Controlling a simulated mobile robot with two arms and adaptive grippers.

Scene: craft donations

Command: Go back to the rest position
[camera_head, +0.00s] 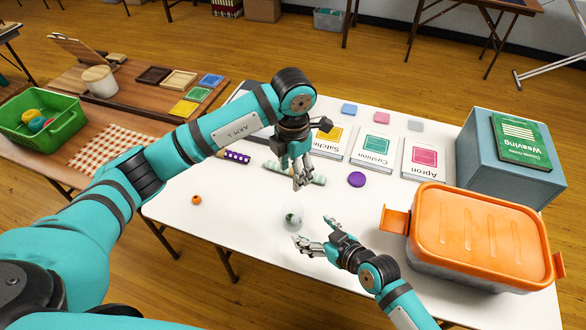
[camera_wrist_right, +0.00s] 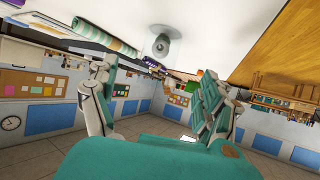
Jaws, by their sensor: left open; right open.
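My left gripper (camera_head: 303,178) is open and empty above the middle of the white table (camera_head: 240,250), pointing down toward the rolled fabrics. My right gripper (camera_head: 312,232) is open, lower in the head view, with its fingers pointing left.
An orange-lidded bin (camera_head: 480,235) stands close right of my right gripper. A blue box (camera_head: 485,155) bears a green book (camera_head: 522,141). Pattern cards (camera_head: 375,150), a purple disc (camera_head: 356,179), a purple roll (camera_head: 236,157) and an orange bead (camera_head: 196,200) lie on the table. The table's front left is mostly clear.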

